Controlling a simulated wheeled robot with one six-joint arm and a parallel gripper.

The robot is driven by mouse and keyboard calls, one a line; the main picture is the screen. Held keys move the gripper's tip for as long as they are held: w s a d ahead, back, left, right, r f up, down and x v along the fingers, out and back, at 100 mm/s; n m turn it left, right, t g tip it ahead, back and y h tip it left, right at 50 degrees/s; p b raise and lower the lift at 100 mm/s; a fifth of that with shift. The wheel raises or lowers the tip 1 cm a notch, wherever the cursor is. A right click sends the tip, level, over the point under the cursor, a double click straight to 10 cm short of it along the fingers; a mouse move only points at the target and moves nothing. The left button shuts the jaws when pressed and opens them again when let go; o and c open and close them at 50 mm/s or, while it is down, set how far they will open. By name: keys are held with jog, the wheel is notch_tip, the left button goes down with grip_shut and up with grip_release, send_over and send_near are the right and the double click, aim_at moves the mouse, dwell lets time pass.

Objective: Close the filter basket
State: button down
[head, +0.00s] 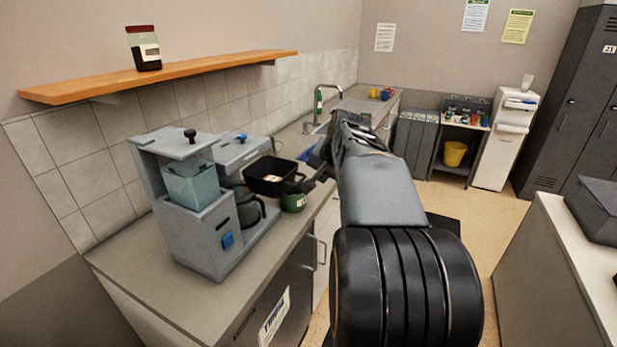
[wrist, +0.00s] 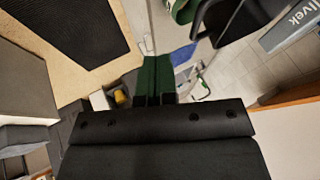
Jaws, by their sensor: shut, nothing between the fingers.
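The grey coffee machine (head: 205,225) stands on the counter at the left. Its black filter basket (head: 270,187) is swung out to the right, open at the top, with something pale inside. The basket also shows at the upper right of the wrist view (wrist: 238,22). My gripper (head: 303,188) is shut and empty, just right of the basket; I cannot tell whether it touches it. Its dark green fingers show in the wrist view (wrist: 156,72), where the basket is apart from them. A dark carafe (head: 250,212) sits in the machine below the basket.
A green mug (head: 293,202) stands on the counter (head: 140,268) right beside my gripper. A sink tap (head: 326,92) and a blue cloth (head: 305,155) lie behind. A wooden shelf (head: 190,68) with a jar (head: 144,50) hangs above. The front left counter is clear.

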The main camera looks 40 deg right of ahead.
jog(key=shift+w+a+f+p, duration=0.25)
jog(key=shift+w+f, duration=0.2)
jog(key=shift+w, duration=0.35)
jog(key=shift+w+a+f+p, duration=0.25)
jog(key=shift+w+f, duration=0.25)
jog(key=shift+w, duration=0.25)
jog(key=shift+w+a+f+p, duration=0.25)
jog(key=shift+w+f, duration=0.2)
jog(key=shift+w, duration=0.35)
